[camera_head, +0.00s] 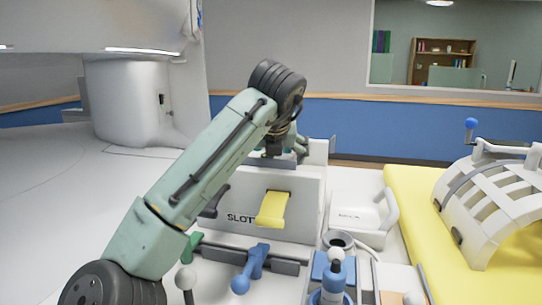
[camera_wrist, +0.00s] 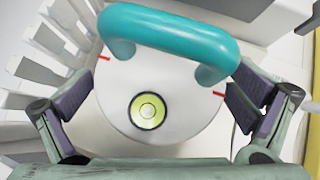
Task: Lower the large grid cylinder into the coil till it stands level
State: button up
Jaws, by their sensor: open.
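In the wrist view, the large cylinder shows as a round white top (camera_wrist: 115,95) with a thick teal handle, two red marks and a round yellow-green bubble level (camera_wrist: 147,110). The bubble's ring looks near the middle of the level. My gripper (camera_wrist: 158,98) is open, its purple-padded fingers spread on either side of the white top, apart from the handle. Pale slats (camera_wrist: 35,68), perhaps the coil's, stand along the left of the top. How deep the cylinder sits is hidden. In the head view, my gripper (camera_head: 285,150) is behind the white box, and the cylinder is hidden.
The white box (camera_head: 305,195) marked SLOT has a yellow lever (camera_head: 272,208). A white slatted frame (camera_head: 490,200) rests on the yellow pad (camera_head: 415,190) at right. A white tray (camera_head: 358,212), a blue-handled tool (camera_head: 250,268) and a blue stand (camera_head: 328,290) crowd the front.

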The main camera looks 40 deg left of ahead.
jog(key=v, duration=1.2)
jog(key=shift+d+f, duration=0.1)
